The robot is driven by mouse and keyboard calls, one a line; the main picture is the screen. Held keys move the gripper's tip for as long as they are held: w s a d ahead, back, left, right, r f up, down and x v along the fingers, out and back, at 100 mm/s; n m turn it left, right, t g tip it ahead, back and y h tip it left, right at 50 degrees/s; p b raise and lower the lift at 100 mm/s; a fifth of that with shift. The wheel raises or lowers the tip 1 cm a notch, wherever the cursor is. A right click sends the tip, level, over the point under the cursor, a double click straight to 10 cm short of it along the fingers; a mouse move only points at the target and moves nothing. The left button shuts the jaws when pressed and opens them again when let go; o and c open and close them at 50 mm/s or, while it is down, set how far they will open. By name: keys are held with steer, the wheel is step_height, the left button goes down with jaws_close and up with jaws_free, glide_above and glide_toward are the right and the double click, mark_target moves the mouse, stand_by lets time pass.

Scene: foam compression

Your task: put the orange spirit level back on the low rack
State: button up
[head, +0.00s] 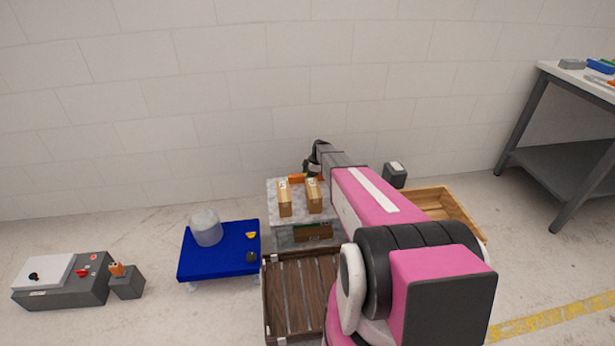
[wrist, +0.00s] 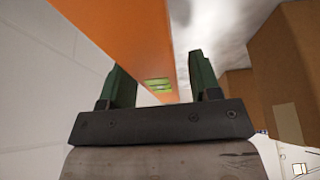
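The orange spirit level (wrist: 135,35) runs between the two green fingers of my gripper (wrist: 160,75) in the wrist view, its small green vial facing the camera. A gap shows between the level and the right finger, so the gripper looks open around it. In the head view a bit of the orange level (head: 295,178) shows at the back of the low rack (head: 276,205), beside my gripper (head: 308,172). My arm hides the rest. I cannot tell whether the level rests on the rack's grey top.
Two cardboard boxes (head: 285,198) (head: 314,196) stand on the rack top; they loom right in the wrist view (wrist: 295,60). A brown slatted crate (head: 283,300) is in front, a blue platform (head: 215,262) left, a wooden bin (head: 445,203) right. The wall is close behind.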

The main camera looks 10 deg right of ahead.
steer(key=shift+r, duration=0.1)
steer(key=v, duration=1.2)
steer(key=s+a+r+m+h, duration=0.1)
steer(key=s+r+m, duration=0.3)
steer(key=s, duration=0.8)
steer(key=s+a+r+m+h, duration=0.2)
steer(key=s+r+m, duration=0.2)
steer(key=s+m, duration=0.4)
steer(key=s+a+r+m+h, duration=0.1)
steer(key=s+r+m, duration=0.3)
steer(key=s, duration=1.3)
steer(key=shift+s+a+m, duration=0.15)
steer(key=shift+a+m, duration=0.1)
steer(key=shift+m, duration=0.75)
